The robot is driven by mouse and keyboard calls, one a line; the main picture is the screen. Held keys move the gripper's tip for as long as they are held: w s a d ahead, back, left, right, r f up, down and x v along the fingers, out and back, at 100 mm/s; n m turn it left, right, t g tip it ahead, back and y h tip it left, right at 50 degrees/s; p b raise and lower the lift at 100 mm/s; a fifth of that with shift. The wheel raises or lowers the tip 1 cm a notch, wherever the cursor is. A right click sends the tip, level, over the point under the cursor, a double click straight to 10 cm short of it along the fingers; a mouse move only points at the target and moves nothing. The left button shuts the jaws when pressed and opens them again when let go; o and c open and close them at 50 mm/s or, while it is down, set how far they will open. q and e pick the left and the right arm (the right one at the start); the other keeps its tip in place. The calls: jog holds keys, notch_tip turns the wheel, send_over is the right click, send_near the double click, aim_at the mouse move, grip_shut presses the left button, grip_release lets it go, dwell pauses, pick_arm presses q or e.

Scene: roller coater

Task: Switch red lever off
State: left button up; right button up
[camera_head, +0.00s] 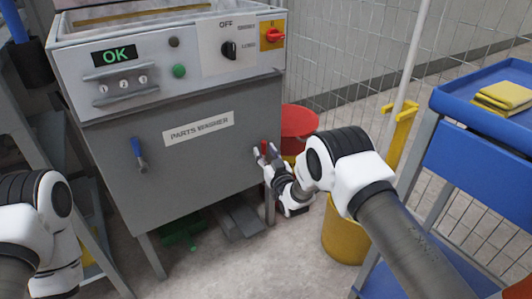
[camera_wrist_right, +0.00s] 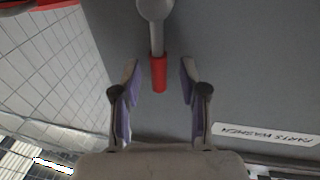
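The red lever (camera_head: 264,145) is on the right part of the grey parts washer's front (camera_head: 190,165). In the right wrist view, its red grip (camera_wrist_right: 158,74) hangs from a grey stem and rounded pivot. My right gripper (camera_head: 265,153) is at the lever, partly covering it in the head view. In the right wrist view, my right gripper (camera_wrist_right: 160,88) is open, with one purple-padded finger on each side of the red grip and visible gaps to both. Part of my left arm shows at the lower left of the head view; its gripper is out of view.
A blue lever (camera_head: 138,153) is on the washer's left front. A red rotary switch (camera_head: 273,35) and black knob (camera_head: 229,50) are on the upper panel. A red bin (camera_head: 299,121), yellow bucket (camera_head: 342,232) and blue cart (camera_head: 480,150) stand to the right.

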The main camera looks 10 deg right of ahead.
jog(key=s+d+f, duration=0.1)
jog(key=s+d, duration=0.1)
jog(key=s, duration=0.9)
jog(key=shift+s, duration=0.4)
jog(key=shift+f, duration=0.1)
